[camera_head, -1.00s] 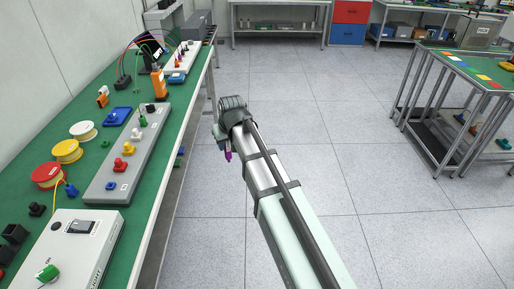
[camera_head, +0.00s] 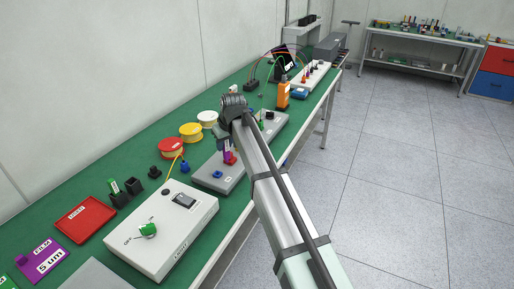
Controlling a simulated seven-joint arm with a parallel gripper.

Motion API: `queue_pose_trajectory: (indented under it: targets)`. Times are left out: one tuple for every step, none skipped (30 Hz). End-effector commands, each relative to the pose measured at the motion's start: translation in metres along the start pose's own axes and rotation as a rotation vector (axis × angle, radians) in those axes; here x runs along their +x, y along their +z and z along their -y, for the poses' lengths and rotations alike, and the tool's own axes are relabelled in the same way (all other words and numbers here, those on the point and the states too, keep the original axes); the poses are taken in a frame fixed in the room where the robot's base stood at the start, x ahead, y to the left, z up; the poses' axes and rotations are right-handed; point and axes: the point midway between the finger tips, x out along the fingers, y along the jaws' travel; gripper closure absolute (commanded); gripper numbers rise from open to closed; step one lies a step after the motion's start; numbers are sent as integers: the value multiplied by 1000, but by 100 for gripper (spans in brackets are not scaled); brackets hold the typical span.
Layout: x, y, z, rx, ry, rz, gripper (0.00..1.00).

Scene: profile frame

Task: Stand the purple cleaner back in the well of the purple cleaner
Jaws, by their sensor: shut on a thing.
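The purple cleaner (camera_head: 227,146) is a small purple piece hanging below the arm's wrist, in front of the grey panel with coloured knobs. My gripper (camera_head: 225,136) is shut on it; the fingers are small and partly hidden by the wrist. A red knob shows just below the cleaner; I cannot tell whether they touch. Two black square holders (camera_head: 136,187) stand together left of the panel, behind the white box. I cannot read which well is the purple cleaner's.
The grey knob panel (camera_head: 208,177) lies under my gripper. Red, yellow and white spools (camera_head: 190,131) stand behind it. A white box with a green knob (camera_head: 160,234), a red tray (camera_head: 86,220) and a purple film pack (camera_head: 42,262) lie to the left. An orange device (camera_head: 283,93) stands at right.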

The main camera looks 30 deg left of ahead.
Motion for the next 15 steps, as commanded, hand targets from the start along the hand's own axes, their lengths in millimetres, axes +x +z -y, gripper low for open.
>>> queue_pose_trajectory:
  targets:
    - [3, -16, 18, -29, -12, -1, 100]
    - [4, -22, 28, -45, -18, -1, 100]
    - [5, -31, 41, -65, -27, -1, 100]
    - [6, -37, 52, -80, -33, -2, 100]
    - [7, -43, 62, -95, -39, -2, 100]
    - [8, -51, 76, -117, -47, -2, 100]
    - [9, -57, 86, -132, -54, -3, 100]
    - [10, -62, 97, -148, -60, -3, 100]
    - [10, -69, 111, -168, -68, -4, 100]
    - [11, -75, 122, -183, -75, -4, 100]
    - [12, -80, 133, -198, -81, -4, 100]
    - [12, -87, 147, -218, -90, -5, 100]
    - [13, -92, 159, -234, -96, -5, 100]
    - [13, -96, 170, -249, -102, -6, 100]
    - [13, -102, 185, -268, -111, -6, 100]
